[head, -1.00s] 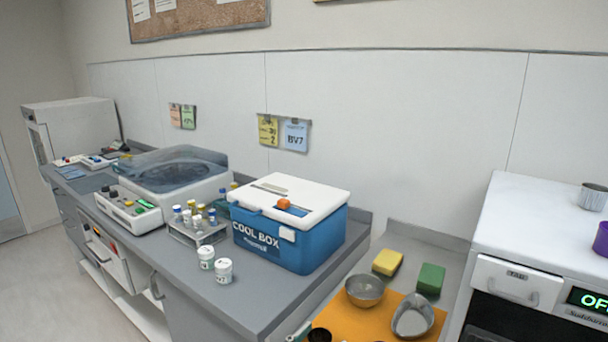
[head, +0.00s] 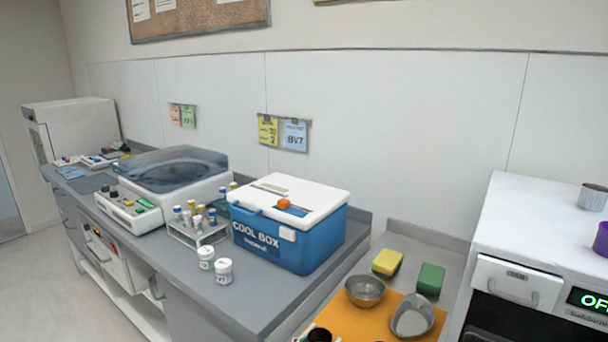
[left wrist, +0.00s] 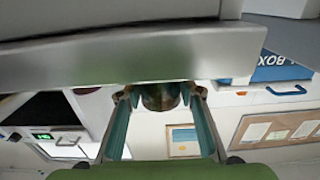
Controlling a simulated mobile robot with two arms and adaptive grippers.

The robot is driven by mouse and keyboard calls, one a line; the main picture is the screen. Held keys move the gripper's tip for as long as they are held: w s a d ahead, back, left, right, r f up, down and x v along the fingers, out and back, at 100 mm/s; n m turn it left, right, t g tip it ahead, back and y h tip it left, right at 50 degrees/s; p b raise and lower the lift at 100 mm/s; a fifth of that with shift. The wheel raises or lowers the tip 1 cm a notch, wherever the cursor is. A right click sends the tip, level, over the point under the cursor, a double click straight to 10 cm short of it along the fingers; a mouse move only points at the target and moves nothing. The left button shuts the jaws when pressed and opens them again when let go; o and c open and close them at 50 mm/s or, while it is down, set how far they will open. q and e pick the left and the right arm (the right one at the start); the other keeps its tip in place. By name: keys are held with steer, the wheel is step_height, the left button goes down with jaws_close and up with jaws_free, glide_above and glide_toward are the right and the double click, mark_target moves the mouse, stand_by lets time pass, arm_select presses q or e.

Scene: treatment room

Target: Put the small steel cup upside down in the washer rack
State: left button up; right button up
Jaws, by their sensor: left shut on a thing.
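In the left wrist view my left gripper (left wrist: 160,108) is shut on a small rounded, shiny, brownish-looking thing (left wrist: 160,96), which appears to be the small steel cup. A broad grey metal band hides its upper part, so I cannot tell which way up it is. The white washer (head: 540,250) stands at the right of the head view, its display reading "OFF" in part. Its dark front opening (head: 488,334) is cut off at the bottom edge, and I cannot make out a rack. My right gripper is not in view.
A steel bowl (head: 365,291) and a steel scoop-like dish (head: 412,318) sit on an orange mat (head: 372,322). Yellow (head: 387,262) and green (head: 430,280) sponges lie behind. A metal cup (head: 593,197) and purple item (head: 602,239) stand on the washer. A cool box (head: 270,250) stands left.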

arm_select(q)
steer(key=shift+r+p, duration=3.65)
steer(key=shift+r, duration=0.2)
steer(key=shift+f, duration=0.1)
